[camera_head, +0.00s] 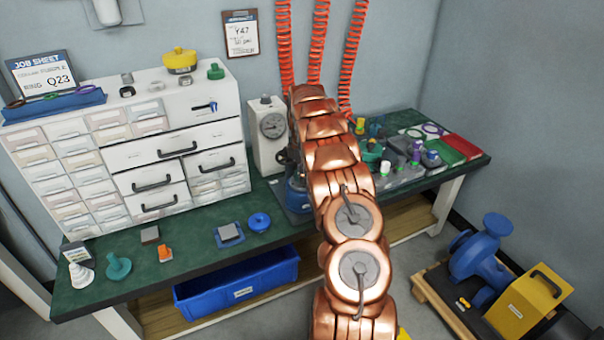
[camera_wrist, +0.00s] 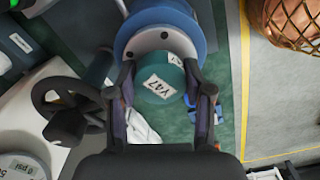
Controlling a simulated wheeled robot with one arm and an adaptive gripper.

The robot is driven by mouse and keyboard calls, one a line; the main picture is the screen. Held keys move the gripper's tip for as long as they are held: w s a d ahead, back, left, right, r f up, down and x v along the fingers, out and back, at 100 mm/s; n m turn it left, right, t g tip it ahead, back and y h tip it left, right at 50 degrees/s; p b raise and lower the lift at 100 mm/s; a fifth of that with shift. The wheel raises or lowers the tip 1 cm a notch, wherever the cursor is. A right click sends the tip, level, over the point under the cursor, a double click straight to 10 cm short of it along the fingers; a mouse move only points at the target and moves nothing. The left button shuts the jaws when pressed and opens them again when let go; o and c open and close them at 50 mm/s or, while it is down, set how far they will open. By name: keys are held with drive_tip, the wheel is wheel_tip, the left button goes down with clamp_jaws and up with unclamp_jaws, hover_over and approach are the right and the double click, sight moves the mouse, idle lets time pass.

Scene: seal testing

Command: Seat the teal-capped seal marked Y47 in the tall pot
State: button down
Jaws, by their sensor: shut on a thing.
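The teal-capped seal (camera_wrist: 158,80) is between the fingers of my gripper (camera_wrist: 159,68) in the wrist view. A white label on its cap reads Y47. Behind it is a blue pot with a grey, holed top face (camera_wrist: 150,40); the seal overlaps this face in the picture. I cannot tell whether the seal is inside the pot's mouth or just above it. In the head view, a blue body (camera_head: 295,197) shows partly behind my arm, beside the gauge. My arm hides my gripper and the held seal there.
A white gauge unit (camera_head: 268,135) stands left of my arm. A dark handwheel (camera_wrist: 68,110) is close left of my gripper. White drawers (camera_head: 160,150) fill the bench's left. Several small parts and a red tray (camera_head: 462,145) lie at right. The bench front holds loose pieces.

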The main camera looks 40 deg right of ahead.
drive_tip(key=shift+c, duration=1.9)
unclamp_jaws()
drive_tip(key=shift+f, duration=0.1)
wheel_tip(320, 180, up, 12)
